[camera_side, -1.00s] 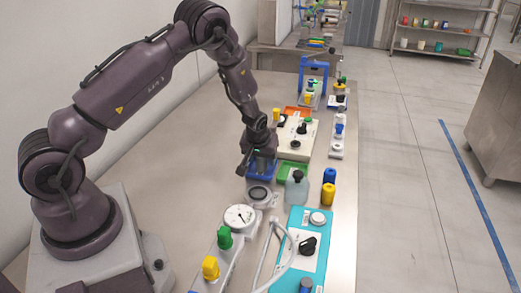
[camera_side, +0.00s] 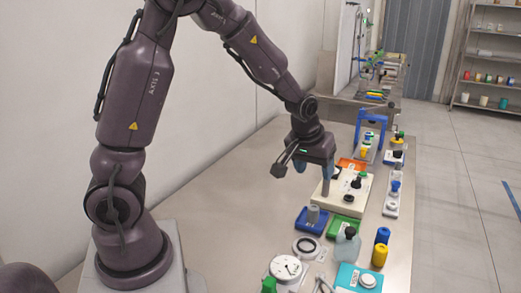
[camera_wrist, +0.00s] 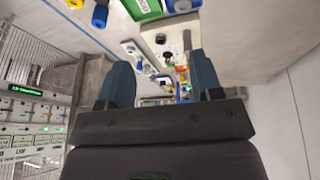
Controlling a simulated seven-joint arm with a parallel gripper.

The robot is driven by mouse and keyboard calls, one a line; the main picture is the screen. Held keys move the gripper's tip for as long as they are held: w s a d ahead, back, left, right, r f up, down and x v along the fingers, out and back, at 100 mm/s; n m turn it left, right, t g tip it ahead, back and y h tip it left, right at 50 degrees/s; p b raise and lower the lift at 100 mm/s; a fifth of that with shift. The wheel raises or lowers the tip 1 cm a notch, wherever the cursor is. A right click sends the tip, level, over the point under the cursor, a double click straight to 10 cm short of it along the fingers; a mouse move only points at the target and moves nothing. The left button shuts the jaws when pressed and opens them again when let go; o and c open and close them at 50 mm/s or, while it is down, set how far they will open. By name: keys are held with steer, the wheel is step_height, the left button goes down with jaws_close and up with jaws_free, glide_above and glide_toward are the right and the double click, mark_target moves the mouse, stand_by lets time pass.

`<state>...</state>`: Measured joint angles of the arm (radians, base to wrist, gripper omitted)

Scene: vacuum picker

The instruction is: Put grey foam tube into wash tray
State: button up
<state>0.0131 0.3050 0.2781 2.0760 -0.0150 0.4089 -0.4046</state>
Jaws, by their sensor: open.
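A short grey cylinder (camera_side: 313,213), which looks like the grey foam tube, stands upright in a small blue tray (camera_side: 303,227). I cannot read a label that names the wash tray; a green tray (camera_side: 341,230) sits right beside the blue one. My gripper (camera_side: 313,172) is open, pointing down, above and behind the blue tray. Its two blue fingers also show in the wrist view (camera_wrist: 160,82), with nothing held between them. A grey upright post (camera_side: 326,187) shows just below the right finger, over the cream box; I cannot tell whether they touch.
The cream box (camera_side: 350,204) with dark knobs stands behind the trays. The bench left of the trays is clear.

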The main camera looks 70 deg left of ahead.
steer(key=s+d+r+m, duration=0.2)
steer(key=s+d+r, duration=0.1)
steer(key=s, duration=0.3)
steer(key=s+d+r+m+t+h, duration=0.1)
steer(key=s+d+r+m, duration=0.2)
steer(key=s+r, duration=0.3)
steer(key=s+d+r+m, duration=0.2)
steer(key=s+d+r, duration=0.2)
steer(key=s, duration=0.3)
steer(key=shift+d+r+m+t+h, duration=0.3)
steer(key=shift+t+h, duration=0.1)
